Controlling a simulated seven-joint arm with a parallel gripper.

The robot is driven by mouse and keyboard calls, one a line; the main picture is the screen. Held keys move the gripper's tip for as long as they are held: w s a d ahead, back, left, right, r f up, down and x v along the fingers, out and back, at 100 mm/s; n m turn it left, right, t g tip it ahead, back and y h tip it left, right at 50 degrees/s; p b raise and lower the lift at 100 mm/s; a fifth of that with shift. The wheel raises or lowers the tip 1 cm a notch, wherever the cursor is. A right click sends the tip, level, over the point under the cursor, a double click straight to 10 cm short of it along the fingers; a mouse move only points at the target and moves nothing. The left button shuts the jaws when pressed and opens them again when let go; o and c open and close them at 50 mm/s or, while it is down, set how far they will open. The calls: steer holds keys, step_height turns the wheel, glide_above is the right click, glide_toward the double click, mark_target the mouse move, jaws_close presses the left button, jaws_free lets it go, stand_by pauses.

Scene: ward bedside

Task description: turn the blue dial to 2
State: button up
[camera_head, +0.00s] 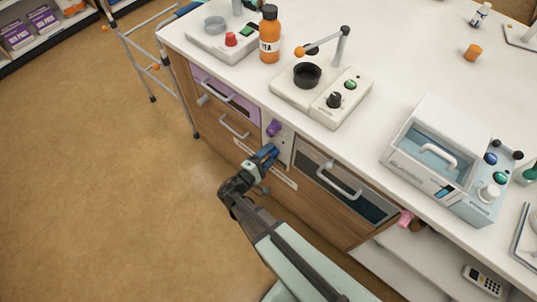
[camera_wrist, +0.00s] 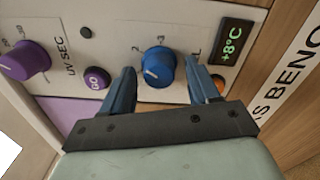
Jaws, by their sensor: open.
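The blue dial (camera_wrist: 158,67) sits on a pale control panel (camera_wrist: 190,22) in the wrist view. A short white mark on it points to the lower left. Printed numerals 2 and 3 show above it, with the 2 at its upper left; other markings are partly hidden. My gripper (camera_wrist: 160,72) is open, one blue finger on each side of the dial, with visible gaps. I cannot tell how deep the fingertips reach. In the head view my gripper (camera_head: 268,152) is at the cabinet front panel, and I cannot make out the blue dial there.
A purple dial (camera_wrist: 25,60) and purple GO button (camera_wrist: 97,78) are left of the blue dial. A small display (camera_wrist: 232,40) reading +8°C is right; an orange part is partly hidden below it. A drawer handle (camera_head: 338,184) projects nearby.

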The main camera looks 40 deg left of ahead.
steer(key=shift+s, duration=0.1)
steer(key=s, duration=1.3)
steer(key=shift+s, duration=0.3)
